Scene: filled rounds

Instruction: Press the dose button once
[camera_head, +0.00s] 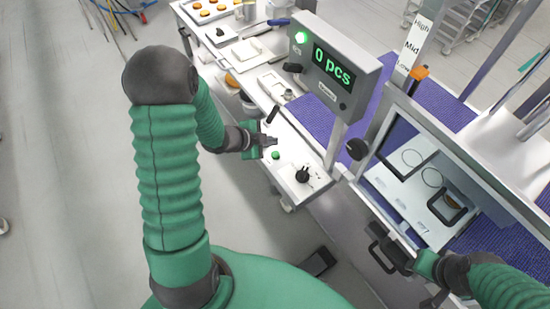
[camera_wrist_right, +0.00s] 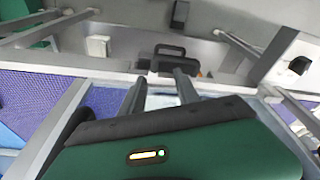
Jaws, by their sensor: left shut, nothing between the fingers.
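A small green button (camera_head: 276,155) sits on top of a white control box (camera_head: 312,172), beside a black knob (camera_head: 303,175). My left gripper (camera_head: 272,142) is shut and empty. Its fingertips are just behind the green button in the head view; I cannot tell their height above the box. A grey display (camera_head: 335,70) reads "0 pcs" and has a lit green lamp (camera_head: 301,38). My right gripper (camera_wrist_right: 160,78) has its fingers apart with nothing between them, near a black handle (camera_wrist_right: 168,50). That handle also shows in the head view (camera_head: 378,258).
A framed clear guard (camera_head: 440,150) with a "High, Mid, Low" scale (camera_head: 412,42) stands right of the display. A purple belt (camera_head: 305,116) runs behind the control box. Trays with orange-brown rounds (camera_head: 208,12) are at the back left. Open floor lies at left.

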